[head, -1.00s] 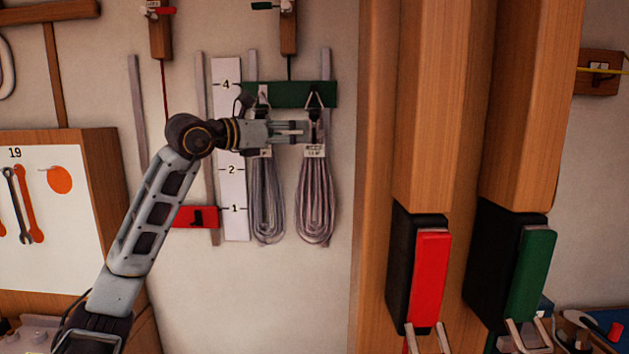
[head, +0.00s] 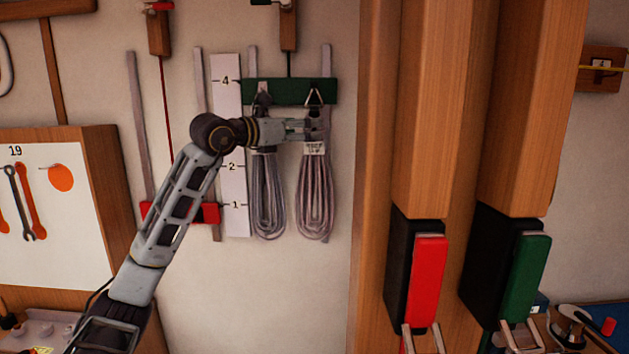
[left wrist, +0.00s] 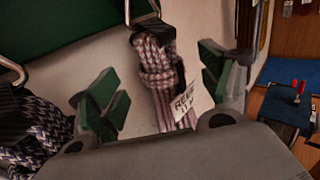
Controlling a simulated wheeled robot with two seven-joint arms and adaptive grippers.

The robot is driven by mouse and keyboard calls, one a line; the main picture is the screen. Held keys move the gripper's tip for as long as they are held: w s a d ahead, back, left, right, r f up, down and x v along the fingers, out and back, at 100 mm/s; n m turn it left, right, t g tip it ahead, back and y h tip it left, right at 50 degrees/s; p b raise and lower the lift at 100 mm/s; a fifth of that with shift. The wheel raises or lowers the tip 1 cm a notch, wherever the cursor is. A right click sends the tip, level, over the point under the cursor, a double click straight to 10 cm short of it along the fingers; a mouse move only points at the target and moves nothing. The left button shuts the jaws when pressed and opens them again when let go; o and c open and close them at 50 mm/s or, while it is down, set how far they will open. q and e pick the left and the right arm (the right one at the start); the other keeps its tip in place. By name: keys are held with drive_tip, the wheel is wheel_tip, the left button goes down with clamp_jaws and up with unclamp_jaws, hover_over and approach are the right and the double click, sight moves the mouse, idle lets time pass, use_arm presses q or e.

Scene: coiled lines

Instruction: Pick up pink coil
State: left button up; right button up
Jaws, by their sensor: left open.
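The pink coil (head: 315,195) hangs in a long loop from the right metal hook on a green bar (head: 290,92). A white label is attached near its top. My left gripper (head: 310,130) is open at the upper part of this coil, just below the hook. In the left wrist view, the bound neck of the pink coil (left wrist: 160,75) lies between the two green-padded fingers of my left gripper (left wrist: 160,90), with visible gaps on both sides. Its label also shows there. My right gripper is not in view.
A grey coil (head: 267,195) hangs close to the left, partly behind my left wrist. A numbered white strip (head: 229,190) and a red bar (head: 210,212) are further left. Thick wooden posts (head: 432,110) stand to the right. The wall below the coils is clear.

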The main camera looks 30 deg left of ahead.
use_arm(q)
drive_tip(key=shift+p+x, duration=0.55)
drive_tip(key=shift+x, duration=0.5)
drive_tip(key=shift+p+x, duration=0.45)
drive_tip(key=shift+x, duration=0.6)
drive_tip(key=shift+w, duration=0.3)
drive_tip(key=shift+d, duration=0.1)
drive_tip(key=shift+c, duration=0.7)
drive_tip(key=c, duration=1.2)
clamp_jaws()
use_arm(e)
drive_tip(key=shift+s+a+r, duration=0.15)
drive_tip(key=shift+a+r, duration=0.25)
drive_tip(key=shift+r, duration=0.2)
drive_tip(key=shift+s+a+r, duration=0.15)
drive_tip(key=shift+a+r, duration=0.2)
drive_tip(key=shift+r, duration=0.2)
